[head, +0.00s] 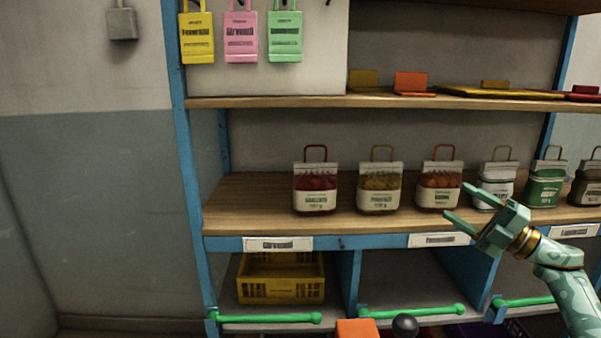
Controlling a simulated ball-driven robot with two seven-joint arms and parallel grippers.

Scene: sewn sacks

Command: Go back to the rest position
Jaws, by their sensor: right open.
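My right gripper (460,204) is in the head view at the right, its arm coming in from the lower right corner. Its two fingers are apart, pointing left, with nothing between them. It is in front of the middle shelf, partly over a white sack (493,188). Left of the fingers stands an orange-filled sack (439,187) with a red handle; I cannot tell whether the gripper touches it. My left gripper is not in view.
More sacks stand along the shelf: a red-filled one (316,188), a yellow-filled one (380,188) and a green one (546,186). Below are a yellow crate (281,290) and green bars (268,318). Colored tags hang above. Open wall is at the left.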

